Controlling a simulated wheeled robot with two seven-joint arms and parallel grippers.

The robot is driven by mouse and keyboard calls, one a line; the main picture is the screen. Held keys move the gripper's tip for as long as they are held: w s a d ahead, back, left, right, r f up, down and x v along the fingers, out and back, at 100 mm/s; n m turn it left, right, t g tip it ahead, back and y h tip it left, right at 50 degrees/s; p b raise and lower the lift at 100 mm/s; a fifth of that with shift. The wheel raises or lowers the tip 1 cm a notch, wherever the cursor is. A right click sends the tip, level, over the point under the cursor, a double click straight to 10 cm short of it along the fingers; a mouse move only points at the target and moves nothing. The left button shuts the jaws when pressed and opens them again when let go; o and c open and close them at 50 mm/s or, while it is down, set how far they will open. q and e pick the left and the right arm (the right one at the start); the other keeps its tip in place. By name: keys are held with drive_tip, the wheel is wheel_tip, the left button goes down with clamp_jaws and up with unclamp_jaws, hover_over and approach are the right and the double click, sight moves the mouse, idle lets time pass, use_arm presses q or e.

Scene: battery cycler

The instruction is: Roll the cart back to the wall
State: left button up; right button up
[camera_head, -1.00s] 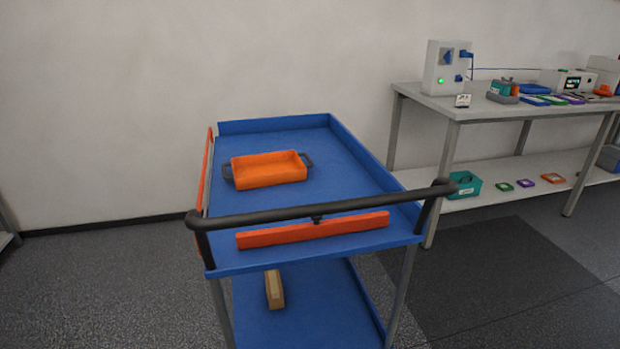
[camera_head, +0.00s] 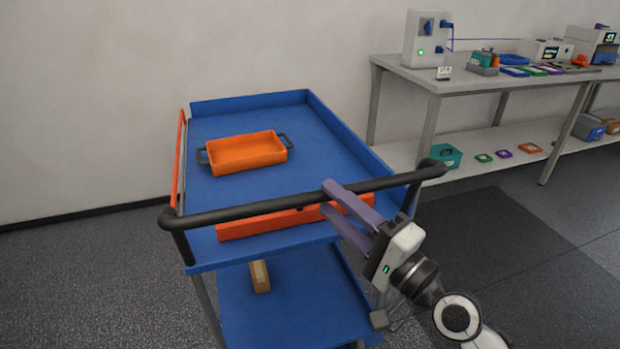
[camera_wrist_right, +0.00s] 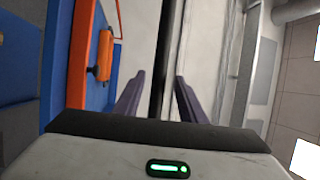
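The blue cart (camera_head: 320,150) stands in front of the pale wall (camera_head: 90,90), its far edge close to the wall in the picture. Its black handle bar (camera_head: 250,206) runs across the near side above an orange strip. My right gripper (camera_head: 328,198) is at the right half of the bar, with purple fingers apart. In the right wrist view the bar (camera_wrist_right: 158,60) lies between the two fingers with gaps beside it. The fingers are open around the bar, not closed on it. My left gripper is not in view.
An orange tray (camera_head: 246,152) with dark handles sits on the cart's top. A wooden block (camera_head: 260,276) lies on the lower shelf. A bench (camera_head: 455,85) with devices stands right of the cart. The floor at left (camera_head: 80,290) is clear.

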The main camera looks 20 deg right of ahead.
drive_tip(key=x, duration=0.6)
drive_tip(key=shift+w+a+p, duration=0.15)
drive_tip(key=shift+w+p, duration=0.25)
drive_tip(key=shift+p, duration=0.05)
drive_tip(key=shift+f, duration=0.1)
clamp_jaws()
